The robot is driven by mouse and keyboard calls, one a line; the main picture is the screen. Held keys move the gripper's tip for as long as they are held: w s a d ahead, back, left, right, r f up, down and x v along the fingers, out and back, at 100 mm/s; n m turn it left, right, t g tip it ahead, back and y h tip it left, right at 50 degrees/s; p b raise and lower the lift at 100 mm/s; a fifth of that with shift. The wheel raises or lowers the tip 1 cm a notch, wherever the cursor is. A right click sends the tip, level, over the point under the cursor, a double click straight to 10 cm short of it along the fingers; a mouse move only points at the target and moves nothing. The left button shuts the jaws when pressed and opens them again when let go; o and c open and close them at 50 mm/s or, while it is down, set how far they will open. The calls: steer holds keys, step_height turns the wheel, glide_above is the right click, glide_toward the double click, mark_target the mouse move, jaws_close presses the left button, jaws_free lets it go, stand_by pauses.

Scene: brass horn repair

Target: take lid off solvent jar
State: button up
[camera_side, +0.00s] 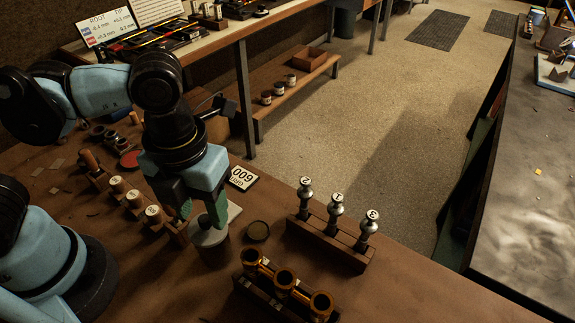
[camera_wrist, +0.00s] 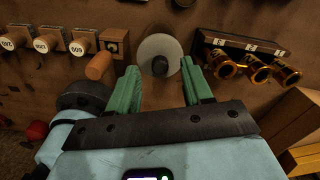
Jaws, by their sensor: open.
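The solvent jar (camera_side: 213,258) stands on the brown bench in the side view, dark and partly hidden under its lid. The pale grey round lid (camera_side: 207,238) appears to sit on top of it. In the wrist view the lid (camera_wrist: 148,50) is a pale disc with a dark round knob (camera_wrist: 160,65) at its middle. My gripper (camera_side: 202,217) is open just above the lid. In the wrist view its green fingers (camera_wrist: 160,76) stand apart to the left and right of the knob, with gaps on both sides. I cannot tell the exact height of the fingertips.
A small dark disc (camera_side: 258,231) lies right of the jar. A rack of numbered silver tools (camera_side: 336,212) and a block of brass tubes (camera_side: 285,281) stand further right. Wooden-handled pieces (camera_side: 134,199) line the left, close to my gripper. A "600" card (camera_side: 243,178) lies behind.

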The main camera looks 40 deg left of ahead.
steer(key=shift+f, duration=0.8)
steer(key=shift+c, duration=0.2)
jaws_close()
steer(key=shift+r, duration=0.15)
